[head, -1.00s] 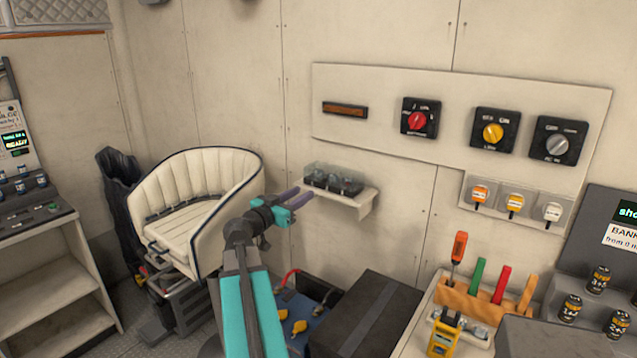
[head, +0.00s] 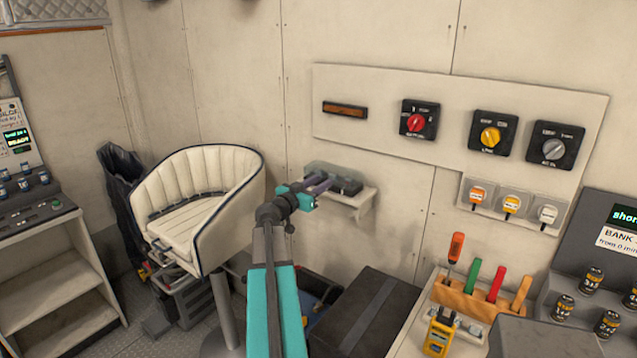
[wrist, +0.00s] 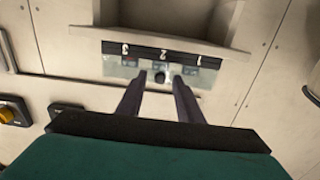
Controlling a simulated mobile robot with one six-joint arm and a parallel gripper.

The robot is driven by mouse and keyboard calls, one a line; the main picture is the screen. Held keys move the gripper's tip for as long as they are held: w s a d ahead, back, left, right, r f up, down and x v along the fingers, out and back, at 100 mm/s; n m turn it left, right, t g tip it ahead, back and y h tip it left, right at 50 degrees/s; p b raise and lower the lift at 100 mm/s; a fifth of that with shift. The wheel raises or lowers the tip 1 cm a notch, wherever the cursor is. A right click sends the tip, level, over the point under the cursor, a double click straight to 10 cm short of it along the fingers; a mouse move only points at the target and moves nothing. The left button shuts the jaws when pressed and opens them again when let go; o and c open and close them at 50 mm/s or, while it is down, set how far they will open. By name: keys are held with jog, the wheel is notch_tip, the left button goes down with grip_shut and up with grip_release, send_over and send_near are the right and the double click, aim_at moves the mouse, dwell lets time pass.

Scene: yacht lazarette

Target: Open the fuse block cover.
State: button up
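The fuse block (head: 348,187) sits on a small wall shelf, with its clear cover (head: 322,168) over it. In the wrist view the block shows upside down as a dark strip (wrist: 190,57) numbered 1, 2 and 3. The clear cover (wrist: 120,70) appears beside that strip, with a small dark knob (wrist: 160,77) at its middle. My gripper (head: 326,183) is at the front of the block. In the wrist view my gripper (wrist: 157,84) has its two fingers apart, one on either side of the knob. Whether they touch the cover is unclear.
The shelf (head: 362,200) juts from the wall under the block. A switch panel (head: 380,128) is above it. A white seat (head: 190,205) stands to the left, a black box (head: 368,315) below, and a tool rack (head: 470,300) to the lower right.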

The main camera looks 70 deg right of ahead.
grip_shut()
jog(key=shift+w+r, duration=0.1)
jog(key=shift+w, duration=0.1)
dwell(0.3)
